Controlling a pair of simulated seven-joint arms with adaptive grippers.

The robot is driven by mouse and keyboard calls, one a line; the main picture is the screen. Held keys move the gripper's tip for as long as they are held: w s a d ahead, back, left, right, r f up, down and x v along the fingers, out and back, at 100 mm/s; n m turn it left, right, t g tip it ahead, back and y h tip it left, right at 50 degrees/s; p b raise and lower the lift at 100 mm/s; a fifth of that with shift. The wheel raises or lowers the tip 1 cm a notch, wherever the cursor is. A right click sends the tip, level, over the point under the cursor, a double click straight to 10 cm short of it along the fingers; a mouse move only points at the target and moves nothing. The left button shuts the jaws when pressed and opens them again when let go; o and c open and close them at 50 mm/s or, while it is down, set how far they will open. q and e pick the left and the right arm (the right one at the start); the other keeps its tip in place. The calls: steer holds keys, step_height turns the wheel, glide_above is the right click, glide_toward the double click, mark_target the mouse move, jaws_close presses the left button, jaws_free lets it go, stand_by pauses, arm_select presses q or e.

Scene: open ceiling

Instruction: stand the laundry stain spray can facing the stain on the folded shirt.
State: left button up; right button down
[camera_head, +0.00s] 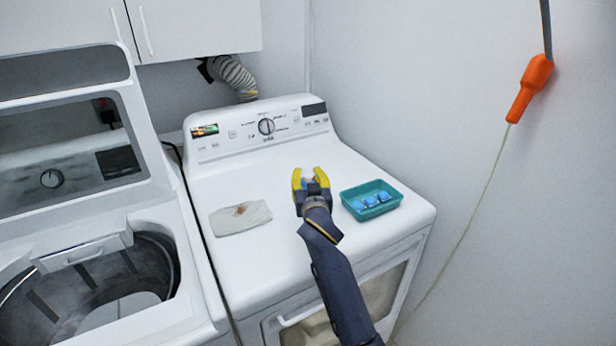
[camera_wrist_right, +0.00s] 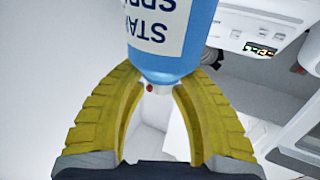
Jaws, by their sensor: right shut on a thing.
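The folded shirt (camera_head: 228,223) is a pale flat bundle on the dryer top, left of my right gripper. A reddish-brown stain (camera_head: 240,210) is on its upper face. My right gripper (camera_head: 309,176), with yellow fingers, is over the dryer top between the shirt and a teal tray. It is shut on the spray can (camera_wrist_right: 170,42), which is blue with a white label. The label lettering is upside down in the wrist view, and a white nozzle with a red dot (camera_wrist_right: 150,88) shows between the fingers. In the head view the gripper hides most of the can. My left gripper is not in view.
The teal tray (camera_head: 347,202) with several blue pods is close to the right of my right gripper. The dryer's control panel (camera_head: 240,133) rises behind. An open washer (camera_head: 180,318) is at left. Bare dryer top (camera_head: 255,181) lies between the shirt and the panel.

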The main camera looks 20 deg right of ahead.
steer(key=c, duration=1)
jaws_free()
steer(key=shift+s+r, duration=0.1)
steer(key=s, duration=0.3)
steer(key=s+a, duration=0.1)
steer(key=s, duration=0.3)
steer(key=s+a, duration=0.1)
steer(key=s, duration=0.2)
steer(key=shift+s, duration=0.35)
steer(key=o, duration=0.6)
steer(key=shift+s, duration=0.45)
